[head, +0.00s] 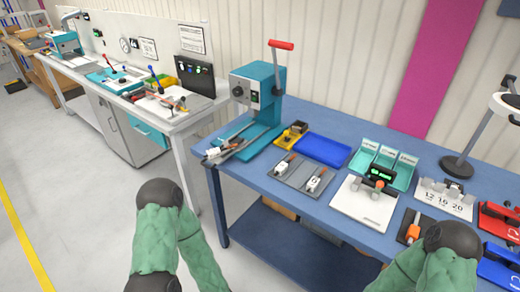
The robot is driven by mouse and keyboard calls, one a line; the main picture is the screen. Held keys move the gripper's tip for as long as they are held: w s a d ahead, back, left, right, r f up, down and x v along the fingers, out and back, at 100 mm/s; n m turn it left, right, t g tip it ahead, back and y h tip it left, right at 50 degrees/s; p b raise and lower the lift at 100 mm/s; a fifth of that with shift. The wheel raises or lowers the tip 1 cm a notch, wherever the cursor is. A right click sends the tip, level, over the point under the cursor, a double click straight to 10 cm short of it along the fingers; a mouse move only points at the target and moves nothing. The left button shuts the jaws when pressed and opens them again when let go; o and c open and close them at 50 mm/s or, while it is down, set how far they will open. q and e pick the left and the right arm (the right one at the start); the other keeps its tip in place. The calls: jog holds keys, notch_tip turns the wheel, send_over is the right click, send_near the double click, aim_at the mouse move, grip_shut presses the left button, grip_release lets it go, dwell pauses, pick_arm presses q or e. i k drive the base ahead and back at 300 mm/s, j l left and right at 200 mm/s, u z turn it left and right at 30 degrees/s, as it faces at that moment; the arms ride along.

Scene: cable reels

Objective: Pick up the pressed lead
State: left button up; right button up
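A teal press (256,95) with a red-tipped lever stands at the left end of the blue workbench. A small white-ended piece (213,153) with a grey strip lies at the front of the press base; it may be the pressed lead, but it is too small to be sure. Two more small white pieces with orange-red parts, one at the left (281,168) and one at the right (315,182), lie on a grey plate (290,182). My two green-sleeved arms with black joints show at the bottom, below and in front of the bench. Neither gripper is visible.
The blue workbench (345,223) also holds a blue tray (322,149), teal bins (385,158), a white plate with a green-lit device (365,204), a numbered stand (443,197) and a dark lamp stand (457,166). A white bench (190,118) stands at left; floor lies between.

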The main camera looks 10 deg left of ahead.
aim_at(214, 153)
jog(key=i+j+z, duration=0.15)
jog(key=j+z, duration=0.3)
jog(key=j, duration=0.2)
jog(key=j+z, duration=0.45)
jog(key=j, duration=0.25)
jog(key=k+j+z, duration=0.1)
jog(key=j+z, duration=0.35)
jog(key=j, duration=0.25)
